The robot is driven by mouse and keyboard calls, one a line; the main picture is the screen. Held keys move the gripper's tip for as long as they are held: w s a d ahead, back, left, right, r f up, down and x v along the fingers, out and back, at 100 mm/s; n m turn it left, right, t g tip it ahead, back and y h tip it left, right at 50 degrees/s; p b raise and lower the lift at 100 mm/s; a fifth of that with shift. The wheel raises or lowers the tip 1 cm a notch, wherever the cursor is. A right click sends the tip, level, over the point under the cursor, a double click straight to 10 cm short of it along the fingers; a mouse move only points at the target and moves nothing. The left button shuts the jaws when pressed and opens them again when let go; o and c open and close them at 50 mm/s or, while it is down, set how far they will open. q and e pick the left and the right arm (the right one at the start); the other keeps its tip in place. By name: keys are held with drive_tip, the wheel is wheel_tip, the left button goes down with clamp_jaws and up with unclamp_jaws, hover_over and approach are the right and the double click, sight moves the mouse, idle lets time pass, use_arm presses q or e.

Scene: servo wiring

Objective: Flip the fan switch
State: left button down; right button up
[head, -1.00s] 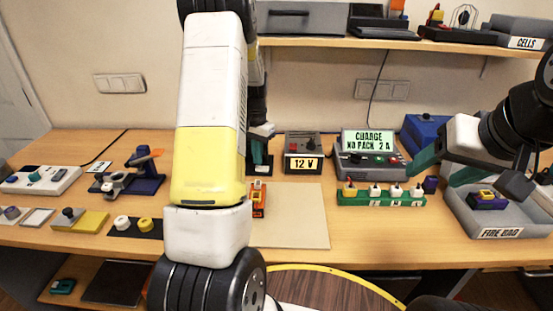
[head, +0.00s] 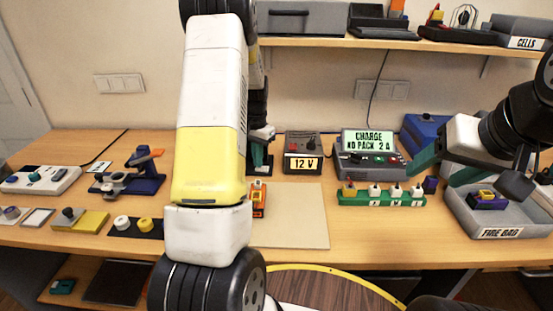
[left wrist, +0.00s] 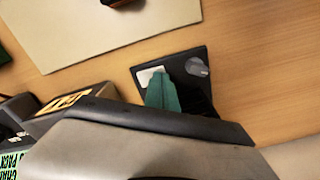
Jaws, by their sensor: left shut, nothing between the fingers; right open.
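A small black panel (left wrist: 203,66) with a white rocker-like plate (left wrist: 148,76) and a grey knob (left wrist: 197,66) lies under my left gripper in the left wrist view. It looks like the fan switch, but I see no label. My left gripper (left wrist: 162,80) is shut and empty, its teal fingertips over or against the white plate; contact cannot be told. In the head view my left arm hides most of the panel. My right gripper (head: 442,168) is open and empty, between the charger and the fire bag tray.
The 12 V box (head: 304,151) stands right of the panel, then the charger (head: 370,160) reading "CHARGE NO PACK 2A". A green cell holder (head: 381,199) and the grey fire bag tray (head: 500,233) are at right. A beige mat (head: 300,220) lies in front, with an orange item (head: 258,199).

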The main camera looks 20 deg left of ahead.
use_arm(q)
drive_tip(key=shift+f, duration=0.4)
drive_tip(key=shift+r, duration=3.5)
drive_tip(key=shift+r, duration=0.1)
drive_tip(key=s+d+r+n+t+h, duration=0.1)
drive_tip(key=s+d+r+t, duration=0.1)
drive_tip(key=s+d+r, duration=0.4)
drive_tip(key=s+d+r+t, duration=0.1)
drive_tip(key=s+d+r, duration=0.1)
drive_tip(key=s+r, duration=0.45)
drive_tip(key=s+d+r+t, duration=0.1)
drive_tip(key=s+d+r, duration=0.1)
drive_tip(key=s, duration=0.5)
drive_tip(key=s+d+r+n+t+h, duration=0.1)
drive_tip(key=s+d+r+t, duration=0.1)
drive_tip(key=s+d, duration=0.2)
drive_tip(key=s, duration=0.3)
drive_tip(key=shift+d+r, duration=0.25)
drive_tip(key=shift+r, duration=0.05)
